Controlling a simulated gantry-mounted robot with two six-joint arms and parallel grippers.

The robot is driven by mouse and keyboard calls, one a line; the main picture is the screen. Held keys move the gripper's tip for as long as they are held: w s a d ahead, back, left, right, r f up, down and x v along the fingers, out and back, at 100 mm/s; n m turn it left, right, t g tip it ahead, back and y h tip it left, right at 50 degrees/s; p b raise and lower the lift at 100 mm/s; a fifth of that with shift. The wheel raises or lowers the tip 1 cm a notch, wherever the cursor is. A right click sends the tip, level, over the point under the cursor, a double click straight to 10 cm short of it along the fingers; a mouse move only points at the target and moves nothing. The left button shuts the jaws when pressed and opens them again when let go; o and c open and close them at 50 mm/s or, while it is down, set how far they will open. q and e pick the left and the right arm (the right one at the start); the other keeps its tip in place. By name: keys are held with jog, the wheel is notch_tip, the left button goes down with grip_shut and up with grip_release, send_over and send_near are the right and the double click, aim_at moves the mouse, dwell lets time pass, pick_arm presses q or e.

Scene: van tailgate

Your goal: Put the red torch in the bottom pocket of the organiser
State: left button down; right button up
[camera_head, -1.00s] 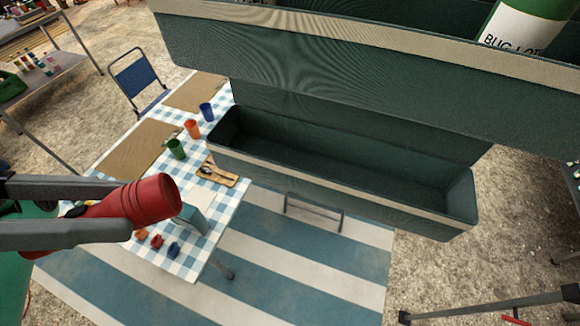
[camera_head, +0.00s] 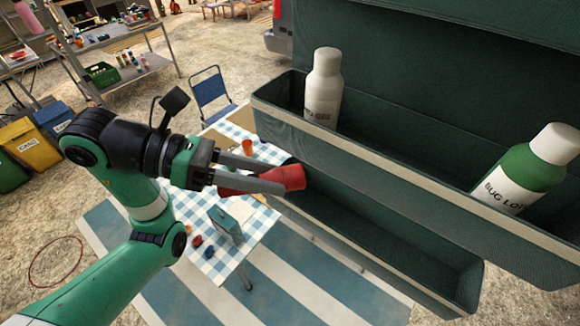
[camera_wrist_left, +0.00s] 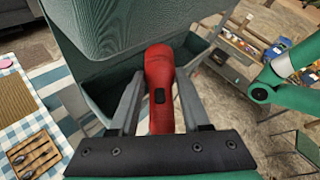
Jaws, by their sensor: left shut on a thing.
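The red torch (camera_head: 290,177) is held in my left gripper (camera_head: 283,181), with a finger on either side of it. In the left wrist view the torch (camera_wrist_left: 160,85) lies lengthwise between the two fingers, its dark button showing. The dark green organiser has an upper pocket (camera_head: 380,165) and a bottom pocket (camera_head: 400,250) below it. The bottom pocket looks empty where its inside shows. The torch head overlaps the left end of the bottom pocket, under the upper one. I cannot tell whether it is inside the rim. My right gripper is not in view.
The upper pocket holds a white bottle (camera_head: 323,85) and a green bug lotion bottle (camera_head: 525,170); its front overhangs the bottom pocket. A table with a checked cloth (camera_head: 262,220) stands below, left of the organiser. A blue chair (camera_head: 210,90) is behind it.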

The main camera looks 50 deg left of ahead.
pick_arm(q)
jog(key=w, duration=0.6)
jog(key=f, duration=0.4)
jog(key=a+f, duration=0.1)
jog(key=f, duration=0.2)
jog(key=shift+p, duration=0.3)
jog(key=shift+w, duration=0.1)
jog(key=shift+f, duration=0.2)
jog(key=shift+c, duration=1.8)
grip_release()
